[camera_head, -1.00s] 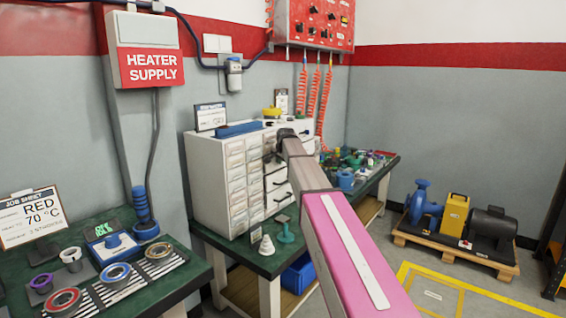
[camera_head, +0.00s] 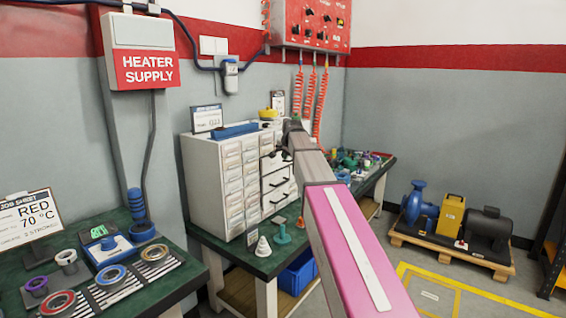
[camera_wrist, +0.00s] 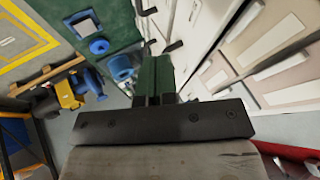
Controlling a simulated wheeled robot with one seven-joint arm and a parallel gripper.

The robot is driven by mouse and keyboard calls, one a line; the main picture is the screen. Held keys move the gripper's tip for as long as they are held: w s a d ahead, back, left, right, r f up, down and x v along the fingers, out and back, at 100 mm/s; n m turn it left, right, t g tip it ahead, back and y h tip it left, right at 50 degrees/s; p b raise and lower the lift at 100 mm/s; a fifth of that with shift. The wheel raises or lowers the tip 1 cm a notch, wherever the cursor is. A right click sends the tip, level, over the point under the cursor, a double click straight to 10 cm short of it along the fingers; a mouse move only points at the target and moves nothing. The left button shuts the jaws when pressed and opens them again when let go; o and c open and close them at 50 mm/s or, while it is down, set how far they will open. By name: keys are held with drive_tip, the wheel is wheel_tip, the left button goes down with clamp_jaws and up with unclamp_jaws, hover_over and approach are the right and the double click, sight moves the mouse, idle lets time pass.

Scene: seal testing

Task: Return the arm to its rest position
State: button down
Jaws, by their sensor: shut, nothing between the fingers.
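My arm, with its pink link, reaches from the bottom right toward the drawer cabinet (camera_head: 217,165) in the head view. My gripper (camera_head: 292,128) is at its far end, small and dark in front of the cabinet's upper right side. In the wrist view my gripper (camera_wrist: 158,75) has its two fingers together, with nothing between them. Open space shows around the fingertips, with cabinet drawers (camera_wrist: 275,60) close on the right.
A green bench (camera_head: 255,262) in front of the cabinet holds a white cone (camera_head: 263,247) and a teal cone (camera_head: 282,235). The left bench holds several seal rings (camera_head: 110,275) and a job sheet (camera_head: 30,218). A pump pallet (camera_head: 450,248) stands on the floor at right.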

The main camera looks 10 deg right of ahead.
drive_tip(key=s+d+f+n+g, duration=0.1)
drive_tip(key=s+f+n+g, duration=0.6)
drive_tip(key=s+f, duration=3.1)
drive_tip(key=shift+s+d+n+h, duration=0.3)
drive_tip(key=shift+s+n+h, duration=0.05)
drive_tip(key=shift+n+h, duration=0.05)
